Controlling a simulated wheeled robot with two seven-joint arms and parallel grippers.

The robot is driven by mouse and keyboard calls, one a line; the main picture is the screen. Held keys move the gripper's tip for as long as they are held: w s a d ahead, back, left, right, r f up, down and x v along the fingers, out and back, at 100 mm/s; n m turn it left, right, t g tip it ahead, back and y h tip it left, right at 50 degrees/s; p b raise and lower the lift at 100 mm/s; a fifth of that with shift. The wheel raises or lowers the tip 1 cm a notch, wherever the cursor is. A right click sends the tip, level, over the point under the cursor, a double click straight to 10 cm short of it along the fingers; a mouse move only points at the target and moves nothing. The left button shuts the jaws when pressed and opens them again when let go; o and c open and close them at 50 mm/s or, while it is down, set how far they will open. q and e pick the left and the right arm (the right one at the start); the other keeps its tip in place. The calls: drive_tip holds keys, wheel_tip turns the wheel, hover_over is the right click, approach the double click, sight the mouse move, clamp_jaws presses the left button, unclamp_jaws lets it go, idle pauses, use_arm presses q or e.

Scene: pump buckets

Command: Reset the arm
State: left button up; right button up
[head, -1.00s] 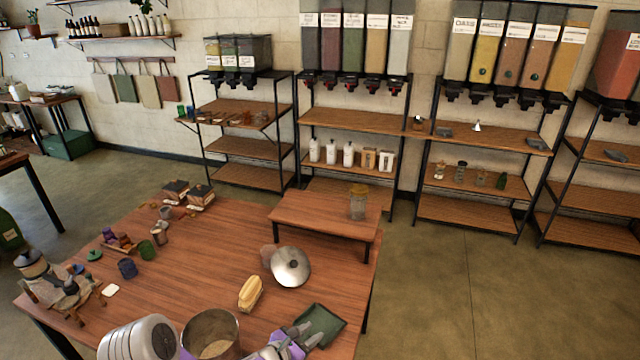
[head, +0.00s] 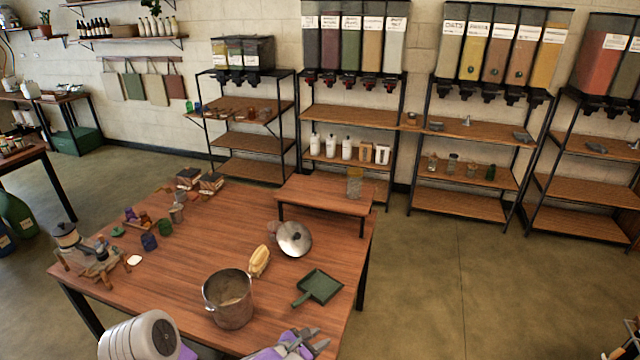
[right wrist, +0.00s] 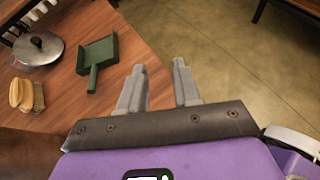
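My right gripper (head: 314,338) is at the bottom of the head view, over the front right edge of the wooden table (head: 180,262). In the right wrist view its two grey fingers (right wrist: 160,80) stand apart with nothing between them. The green dustpan (head: 318,286) lies on the table ahead of it and apart from it; it also shows in the right wrist view (right wrist: 98,62). The large metal pot (head: 229,312) stands to the gripper's left. My left arm shows at the bottom left, but the left gripper is out of view.
A silver lid (head: 294,239) and a yellowish brush (head: 260,261) lie near the dustpan. A raised wooden stand (head: 320,194) holds a glass jar (head: 354,182). Small jars and a scale-like device (head: 86,250) fill the table's left side. Clear floor lies right of the table.

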drive_tip(key=d+f, duration=0.1)
drive_tip(key=f, duration=0.1)
drive_tip(key=d+f+m+g, duration=0.1)
drive_tip(key=f, duration=0.1)
drive_tip(key=d+f+g, duration=0.1)
drive_tip(key=f, duration=0.1)
drive_tip(key=shift+w+d+y+b, duration=0.1)
drive_tip(key=shift+d+y+b, duration=0.15)
drive_tip(key=shift+y+b, duration=0.05)
use_arm(q)
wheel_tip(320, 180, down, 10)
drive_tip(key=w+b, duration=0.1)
drive_tip(key=b, duration=0.7)
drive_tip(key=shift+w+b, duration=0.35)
drive_tip(key=shift+b, duration=0.05)
use_arm(e)
drive_tip(key=s+d+f+m+g+y, duration=0.3)
drive_tip(key=s+f+m+y, duration=0.3)
drive_tip(key=s+f+m, duration=0.3)
drive_tip(key=s+d+f+m+g+y, duration=0.3)
drive_tip(key=s+f+m+y, duration=0.3)
drive_tip(key=s+f+m, duration=0.4)
drive_tip(key=s+d+m, duration=0.1)
drive_tip(key=s+m, duration=0.4)
drive_tip(key=m, duration=0.3)
drive_tip(key=shift+m, duration=0.4)
